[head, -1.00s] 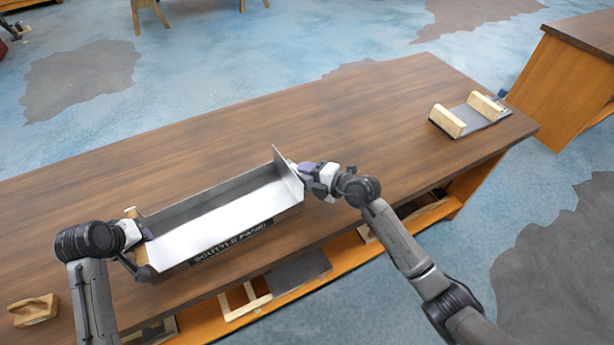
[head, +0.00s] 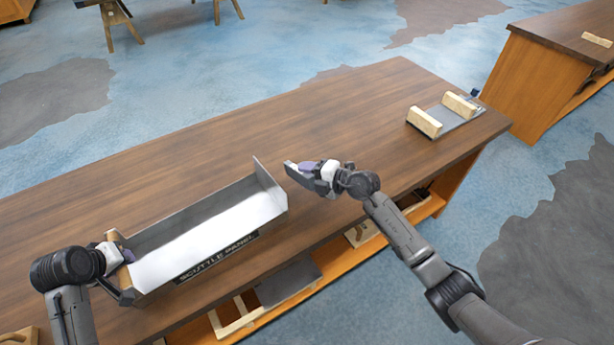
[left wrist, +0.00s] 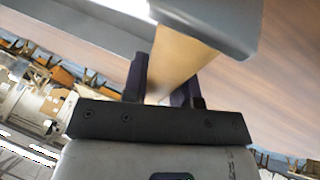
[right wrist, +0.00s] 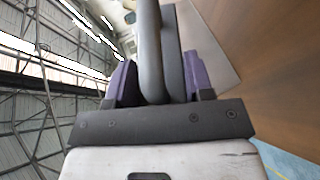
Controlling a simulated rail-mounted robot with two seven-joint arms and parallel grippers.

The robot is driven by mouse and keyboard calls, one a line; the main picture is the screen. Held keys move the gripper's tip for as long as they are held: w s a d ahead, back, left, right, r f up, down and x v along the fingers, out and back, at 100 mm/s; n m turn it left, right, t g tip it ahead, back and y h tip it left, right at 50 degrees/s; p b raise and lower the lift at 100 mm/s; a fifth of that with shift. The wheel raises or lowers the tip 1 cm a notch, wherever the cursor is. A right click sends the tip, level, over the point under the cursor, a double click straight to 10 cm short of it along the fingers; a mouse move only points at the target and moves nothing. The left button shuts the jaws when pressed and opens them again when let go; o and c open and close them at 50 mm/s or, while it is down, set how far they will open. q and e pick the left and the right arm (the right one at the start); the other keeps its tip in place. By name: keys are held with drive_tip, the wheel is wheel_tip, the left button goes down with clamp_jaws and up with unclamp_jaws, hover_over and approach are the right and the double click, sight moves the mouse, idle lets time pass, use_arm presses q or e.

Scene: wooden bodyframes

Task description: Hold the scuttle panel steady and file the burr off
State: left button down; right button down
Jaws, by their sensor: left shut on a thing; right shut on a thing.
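The scuttle panel (head: 205,243), a pale metal trough with its name on the front edge, lies on the bench. It has an upright plate at its right end and wood at its left end. My left gripper (head: 122,258) is at that left end. In the left wrist view, its fingers (left wrist: 167,85) are shut on the panel's wooden end (left wrist: 178,55). My right gripper (head: 312,172) is just right of the upright plate, apart from it. In the right wrist view, its purple fingers (right wrist: 160,82) are shut on a grey tool (right wrist: 151,45), apparently the file. I cannot make out the burr.
A grey plate with two wooden blocks (head: 426,122) lies at the bench's far right. The dark wooden bench top (head: 330,110) is clear behind the panel. Wooden and grey pieces (head: 285,283) sit on the shelf below. Another bench (head: 545,65) stands at upper right.

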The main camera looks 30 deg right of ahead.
drive_tip(key=shift+r, duration=0.1)
drive_tip(key=shift+w+d, duration=0.15)
drive_tip(key=shift+d, duration=1.35)
use_arm(q)
drive_tip(key=c, duration=0.8)
unclamp_jaws()
drive_tip(key=shift+r, duration=0.1)
